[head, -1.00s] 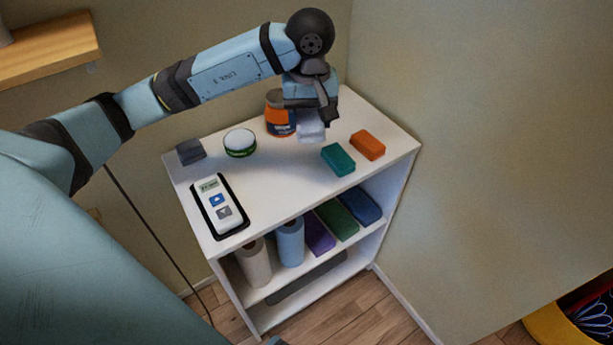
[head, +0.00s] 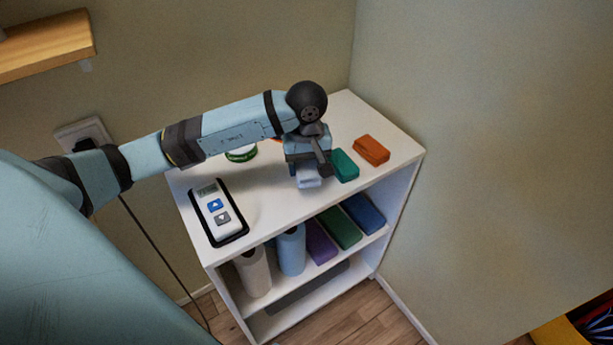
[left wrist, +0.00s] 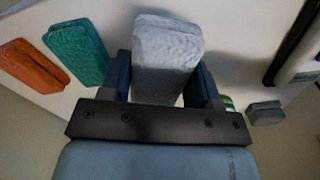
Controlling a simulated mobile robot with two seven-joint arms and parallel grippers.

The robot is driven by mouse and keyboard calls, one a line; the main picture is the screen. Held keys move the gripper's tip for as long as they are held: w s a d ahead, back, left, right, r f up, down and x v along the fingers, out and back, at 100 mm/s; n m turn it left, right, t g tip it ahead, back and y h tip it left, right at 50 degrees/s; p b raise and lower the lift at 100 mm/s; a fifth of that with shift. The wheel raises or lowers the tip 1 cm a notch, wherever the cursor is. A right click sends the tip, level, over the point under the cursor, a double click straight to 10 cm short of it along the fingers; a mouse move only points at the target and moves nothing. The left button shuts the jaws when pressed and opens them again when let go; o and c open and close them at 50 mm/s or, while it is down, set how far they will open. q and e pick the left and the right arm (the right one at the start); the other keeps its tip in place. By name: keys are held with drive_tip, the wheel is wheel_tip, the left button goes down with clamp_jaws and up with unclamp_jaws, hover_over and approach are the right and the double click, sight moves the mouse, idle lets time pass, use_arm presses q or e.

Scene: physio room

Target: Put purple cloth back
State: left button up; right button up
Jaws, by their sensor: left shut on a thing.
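My left gripper (head: 307,170) is shut on a pale grey, slightly lavender folded cloth (head: 309,181). The cloth is over the front part of the white shelf unit's top (head: 270,205); I cannot tell whether it touches the surface. In the left wrist view the pale cloth (left wrist: 167,50) sits between both fingers. A purple folded cloth (head: 320,243) lies on the shelf below the top, between a light blue roll (head: 291,252) and a green folded cloth (head: 340,229). My right gripper is not in view.
A teal cloth (head: 345,165) lies close right of my left gripper, with an orange cloth (head: 371,150) beyond. A handheld device (head: 215,207) lies left, and a green-rimmed tub (head: 241,155) is partly behind my arm. A blue cloth (head: 364,213) is right on the lower shelf.

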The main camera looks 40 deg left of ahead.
sight(306, 163)
use_arm(q)
drive_tip(key=shift+f, duration=2.15)
drive_tip(key=shift+f, duration=0.15)
drive_tip(key=o, duration=0.9)
wheel_tip(306, 163, up, 12)
drive_tip(key=shift+r, duration=0.2)
